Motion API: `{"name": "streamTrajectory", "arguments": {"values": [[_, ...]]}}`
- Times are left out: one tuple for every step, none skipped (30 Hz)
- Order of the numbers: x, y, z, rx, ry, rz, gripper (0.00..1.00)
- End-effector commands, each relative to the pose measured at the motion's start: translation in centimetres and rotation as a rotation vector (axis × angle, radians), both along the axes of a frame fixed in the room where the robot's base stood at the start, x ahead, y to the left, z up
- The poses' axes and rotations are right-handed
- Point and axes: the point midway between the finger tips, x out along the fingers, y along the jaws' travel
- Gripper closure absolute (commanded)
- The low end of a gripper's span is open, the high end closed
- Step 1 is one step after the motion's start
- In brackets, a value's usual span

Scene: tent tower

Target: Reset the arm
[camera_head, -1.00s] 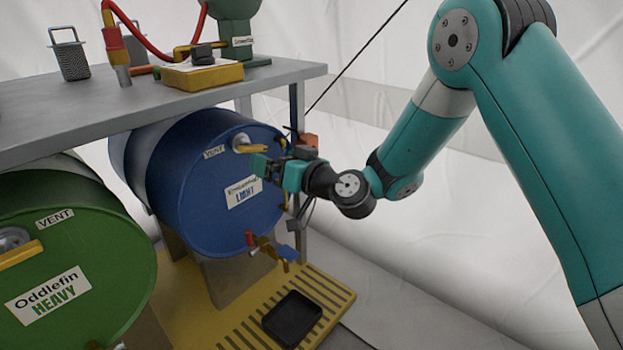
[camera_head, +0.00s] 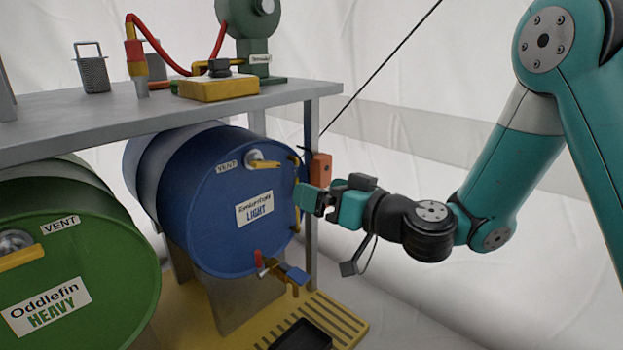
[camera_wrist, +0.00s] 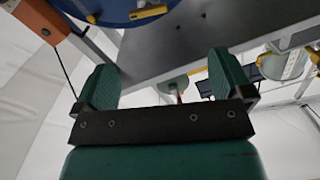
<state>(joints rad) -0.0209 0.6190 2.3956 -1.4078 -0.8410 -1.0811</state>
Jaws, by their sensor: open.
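My gripper (camera_head: 318,200) is in front of the right edge of the blue drum (camera_head: 195,195) marked LIGHT in the head view. In the wrist view my gripper (camera_wrist: 168,85) has its two green fingers wide apart with nothing between them. The blue drum also shows at the top of the wrist view (camera_wrist: 105,8). My arm reaches in from the right side of the head view, bent at the elbow. Whether a finger touches the drum cannot be told.
A grey shelf (camera_head: 60,125) above holds a yellow block (camera_head: 217,88) and a metal grater-like basket (camera_head: 93,75). An orange box (camera_head: 321,167) is on the post. A black tray (camera_head: 303,337) lies below. Open room is at right.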

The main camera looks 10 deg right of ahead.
Motion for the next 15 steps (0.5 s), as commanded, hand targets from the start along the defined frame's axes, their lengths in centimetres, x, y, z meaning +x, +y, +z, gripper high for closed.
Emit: {"name": "streamTrajectory", "arguments": {"values": [[-1.2,1.2,2.0,-0.014,-0.001,0.066,0.02],[-2.1,2.0,3.0,-0.028,0.008,0.117,0.02],[-3.7,3.1,4.2,-0.054,0.026,0.195,0.02],[-5.1,3.9,5.2,-0.082,0.047,0.256,0.02],[-6.6,4.6,6.0,-0.115,0.076,0.318,0.02],[-8.6,5.2,6.9,-0.169,0.125,0.393,0.02],[-10.2,5.5,7.4,-0.215,0.17,0.444,0.02],[-11.7,5.5,7.8,-0.263,0.218,0.485,0.02],[-13.6,5.3,8.2,-0.329,0.288,0.526,0.02],[-14.9,4.9,8.4,-0.377,0.341,0.545,0.02],[-16.0,4.4,8.6,-0.425,0.394,0.557,0.02],[-17.5,3.6,8.9,-0.483,0.463,0.561,0.02],[-18.4,3.0,9.1,-0.522,0.516,0.558,0.02],[-19.3,2.3,9.3,-0.561,0.564,0.549,0.02],[-20.3,1.3,9.6,-0.607,0.626,0.53,0.02]]}}
